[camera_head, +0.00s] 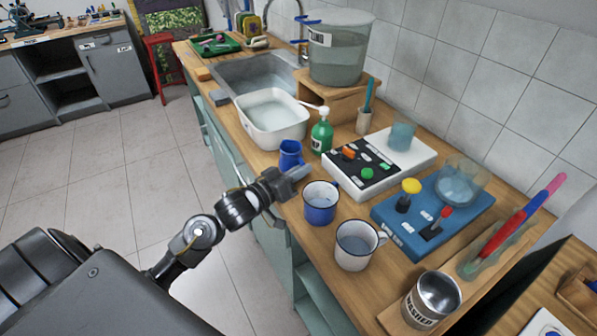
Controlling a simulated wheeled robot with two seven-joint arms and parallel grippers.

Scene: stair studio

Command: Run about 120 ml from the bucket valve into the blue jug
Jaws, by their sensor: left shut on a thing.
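The small blue jug (290,153) is upright at the counter's front edge, beside the white tub. My left gripper (294,176) is shut on the jug, low on its near side; the fingers cover its lower part, so I cannot tell if it touches the counter. The inside of the jug is too small to read. The clear bucket (340,62) holds liquid and stands on a wooden stand (343,91) at the back. Blue parts show at its left side, but I cannot make out the valve clearly. My right gripper is not in view.
A white tub (272,120) of water lies between jug and sink (242,72). A green pump bottle (322,136) stands right of the jug. A blue mug (320,205) and a white mug (355,247) stand nearer. Two device boards fill the counter's right.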

